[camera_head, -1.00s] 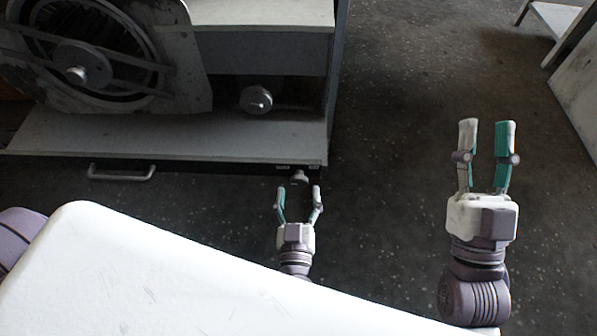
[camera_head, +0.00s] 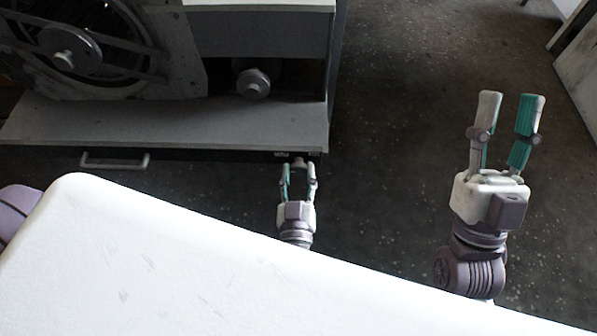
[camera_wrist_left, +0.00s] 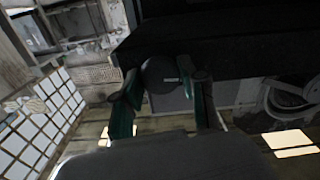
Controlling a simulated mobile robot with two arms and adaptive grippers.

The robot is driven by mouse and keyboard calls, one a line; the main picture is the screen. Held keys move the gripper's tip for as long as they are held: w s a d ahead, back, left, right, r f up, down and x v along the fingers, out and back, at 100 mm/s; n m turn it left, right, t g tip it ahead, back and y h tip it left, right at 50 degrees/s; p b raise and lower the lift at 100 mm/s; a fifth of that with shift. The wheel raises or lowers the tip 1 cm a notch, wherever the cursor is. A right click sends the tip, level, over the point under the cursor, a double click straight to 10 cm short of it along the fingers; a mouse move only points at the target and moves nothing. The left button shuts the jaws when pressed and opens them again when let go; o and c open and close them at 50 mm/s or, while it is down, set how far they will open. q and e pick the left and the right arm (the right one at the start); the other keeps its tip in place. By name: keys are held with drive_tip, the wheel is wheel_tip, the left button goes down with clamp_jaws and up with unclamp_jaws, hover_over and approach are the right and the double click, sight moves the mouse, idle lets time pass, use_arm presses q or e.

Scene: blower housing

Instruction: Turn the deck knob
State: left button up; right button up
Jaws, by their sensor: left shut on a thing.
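The deck knob (camera_head: 299,161) is a small round knob on the front edge of the housing's deck, near its right corner. In the left wrist view it is a dark round disc (camera_wrist_left: 160,74) with a small pale mark. My left gripper (camera_head: 298,169) points at the front edge and is shut on the knob, one finger on each side. Its green-padded fingers also show in the left wrist view (camera_wrist_left: 167,84); they hide part of the knob's sides. My right gripper (camera_head: 511,98) is open and empty over the floor at the right.
The blower housing's grey deck (camera_head: 160,125) carries a large round fan opening with a hub (camera_head: 70,48) and another round knob (camera_head: 253,83). A bar handle (camera_head: 115,161) is on the front edge at left. The floor (camera_head: 420,120) between housing and right gripper is clear.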

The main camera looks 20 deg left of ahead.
use_arm(q)
drive_tip(key=n+p, duration=0.2)
drive_tip(key=n, duration=0.1)
drive_tip(key=shift+r, duration=0.1)
drive_tip(key=n+p, duration=0.2)
drive_tip(key=n, duration=0.4)
drive_tip(key=shift+n, duration=0.3)
drive_tip(key=n, duration=0.2)
drive_tip(key=shift+n+p, duration=0.35)
drive_tip(key=shift+n, duration=0.05)
use_arm(e)
drive_tip(key=w+d+f+g+h, duration=0.1)
drive_tip(key=w+f+g+h, duration=0.1)
drive_tip(key=f+g, duration=0.5)
drive_tip(key=w+f+g+h, duration=0.2)
drive_tip(key=f+g, duration=0.3)
drive_tip(key=f, duration=0.5)
use_arm(q)
drive_tip(key=n, duration=0.2)
drive_tip(key=shift+n, duration=1.2)
drive_tip(key=n+b, duration=0.1)
drive_tip(key=n, duration=0.2)
drive_tip(key=shift+f, duration=0.2)
drive_tip(key=shift+n, duration=1.1)
use_arm(e)
wheel_tip(320, 180, up, 6)
drive_tip(key=w+t+y, duration=0.1)
drive_tip(key=t, duration=0.2)
drive_tip(key=shift+w+a+t, duration=0.3)
drive_tip(key=shift+a, duration=0.1)
